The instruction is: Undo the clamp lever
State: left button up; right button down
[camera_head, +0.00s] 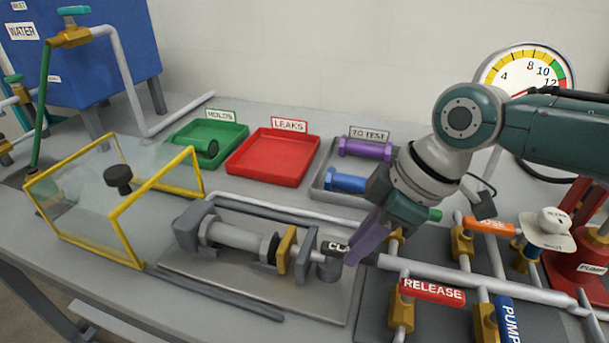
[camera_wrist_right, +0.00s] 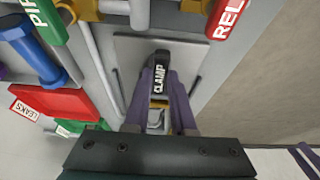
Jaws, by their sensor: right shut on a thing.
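The clamp lever (camera_head: 334,247) has a black handle with white letters reading CLAMP. It stands at the right end of the clamp fixture (camera_head: 240,238), which holds a grey cylindrical part on a plate. My right gripper (camera_head: 360,243) reaches it from the upper right, its purple fingers on the handle and hiding part of it. In the right wrist view the lever (camera_wrist_right: 160,75) lies between the two fingers of the gripper (camera_wrist_right: 160,85), which is shut on it.
A clear guard with a yellow frame (camera_head: 122,226) stands left of the fixture. Pipes and a red RELEASE handle (camera_head: 432,291) are close on the right. Behind are a green tray (camera_head: 232,131), a red tray (camera_head: 273,157) and a grey tray with blue and purple parts.

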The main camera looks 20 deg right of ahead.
dwell(0.3)
jog(key=c, duration=1)
grip_release()
jog(key=shift+r, duration=0.1)
jog(key=shift+s+d+r, duration=0.1)
jog(key=shift+d+r, duration=0.05)
jog(key=shift+r, duration=0.2)
jog(key=p+v, duration=0.1)
jog(key=v, duration=0.8)
jog(key=shift+p, duration=0.3)
